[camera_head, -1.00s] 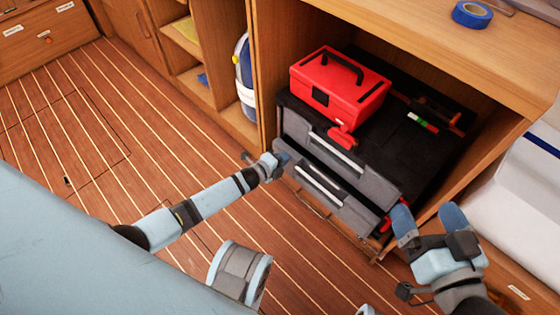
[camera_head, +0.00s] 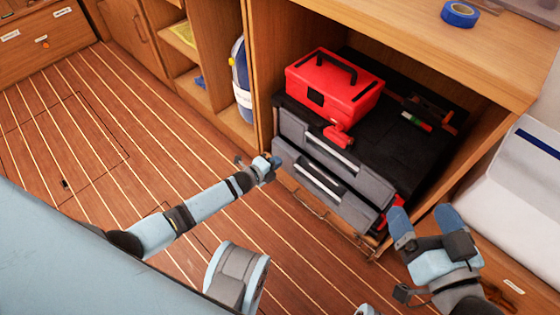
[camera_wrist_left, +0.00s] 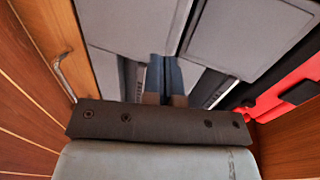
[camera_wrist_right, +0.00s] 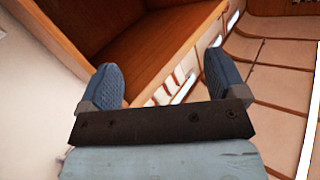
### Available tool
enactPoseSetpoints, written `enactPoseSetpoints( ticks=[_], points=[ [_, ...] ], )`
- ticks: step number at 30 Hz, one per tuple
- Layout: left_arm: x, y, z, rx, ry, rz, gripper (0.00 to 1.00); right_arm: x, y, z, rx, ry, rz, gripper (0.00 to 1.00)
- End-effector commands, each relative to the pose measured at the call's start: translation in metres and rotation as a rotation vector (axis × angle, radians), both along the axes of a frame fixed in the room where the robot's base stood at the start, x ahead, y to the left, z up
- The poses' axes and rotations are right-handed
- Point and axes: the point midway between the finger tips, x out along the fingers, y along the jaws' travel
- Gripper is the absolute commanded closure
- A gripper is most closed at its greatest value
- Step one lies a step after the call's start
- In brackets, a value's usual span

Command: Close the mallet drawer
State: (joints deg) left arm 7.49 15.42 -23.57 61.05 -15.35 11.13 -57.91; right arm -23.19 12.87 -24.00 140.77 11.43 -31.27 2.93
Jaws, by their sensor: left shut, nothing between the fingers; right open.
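A dark toolbox with two grey-fronted drawers stands in the open cabinet. The upper drawer (camera_head: 330,148) looks level with its body; the lower drawer (camera_head: 325,187) lies just below it, and I cannot tell if it is fully flush. No mallet can be made out. My left gripper (camera_head: 274,164) is shut and empty at the left end of the drawer fronts. In the left wrist view its closed fingers (camera_wrist_left: 166,72) point at the seam between the grey fronts; contact is unclear. My right gripper (camera_head: 424,214) is open and empty, right of the toolbox.
A red toolbox (camera_head: 335,88) sits on the dark top, with a level (camera_head: 416,121) beside it. Blue tape (camera_head: 460,14) lies on the counter. A cabinet side panel (camera_head: 445,185) stands by my right gripper. The plank floor (camera_head: 95,140) is clear.

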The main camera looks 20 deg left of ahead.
Motion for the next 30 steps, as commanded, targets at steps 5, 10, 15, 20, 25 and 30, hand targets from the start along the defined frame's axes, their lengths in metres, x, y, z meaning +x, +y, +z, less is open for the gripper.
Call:
enactPoseSetpoints(
  ticks=[5, 10, 15, 20, 25, 30],
  points=[
    [-0.037, 0.016, 0.016, 0.000, 0.004, -0.001, 1.00, -0.002, -0.001, 0.032, 0.051, -0.069, -0.032, 0.10],
    [-0.068, 0.027, 0.025, 0.000, 0.002, -0.001, 1.00, -0.001, -0.003, 0.052, 0.082, -0.132, -0.054, 0.10],
    [-0.086, 0.034, 0.029, 0.000, 0.001, -0.001, 1.00, -0.001, -0.004, 0.062, 0.100, -0.166, -0.065, 0.10],
    [-0.078, 0.033, 0.044, 0.007, 0.019, -0.013, 1.00, -0.002, -0.005, 0.068, 0.107, -0.184, -0.071, 0.10],
    [-0.051, 0.025, 0.076, 0.048, 0.152, -0.035, 1.00, -0.002, -0.006, 0.080, 0.122, -0.216, -0.080, 0.10],
    [-0.056, 0.031, 0.085, 0.117, 0.327, -0.021, 1.00, -0.003, -0.007, 0.090, 0.138, -0.245, -0.088, 0.10]
  ],
)
